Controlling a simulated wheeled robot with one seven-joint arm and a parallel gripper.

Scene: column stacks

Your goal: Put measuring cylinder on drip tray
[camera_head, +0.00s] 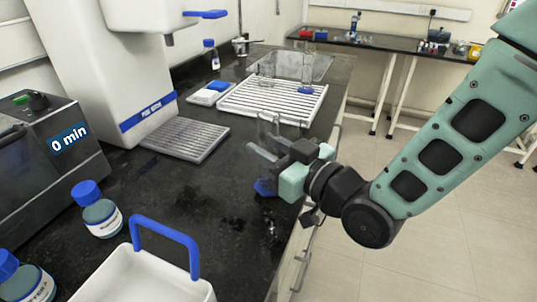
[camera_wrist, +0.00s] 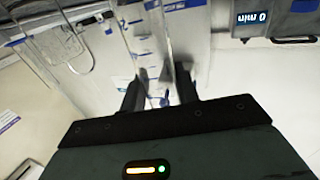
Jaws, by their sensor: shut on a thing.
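My gripper (camera_head: 264,147) is shut on a clear measuring cylinder with a blue base (camera_head: 264,187). The cylinder stands about upright over the black bench near its right edge; I cannot tell whether its base touches the bench. In the wrist view the clear cylinder with blue marks (camera_wrist: 146,58) lies between the fingers of my gripper (camera_wrist: 160,85). The grey slatted drip tray (camera_head: 186,139) lies under the white dispenser (camera_head: 135,75), left of and beyond my gripper. Its top is bare.
A white slatted rack (camera_head: 240,104) behind holds clear glassware, including another blue-based cylinder (camera_head: 307,77). A blue-capped bottle (camera_head: 100,212) and a white carrier with a blue handle (camera_head: 140,280) stand at the front left. The bench between tray and gripper is clear.

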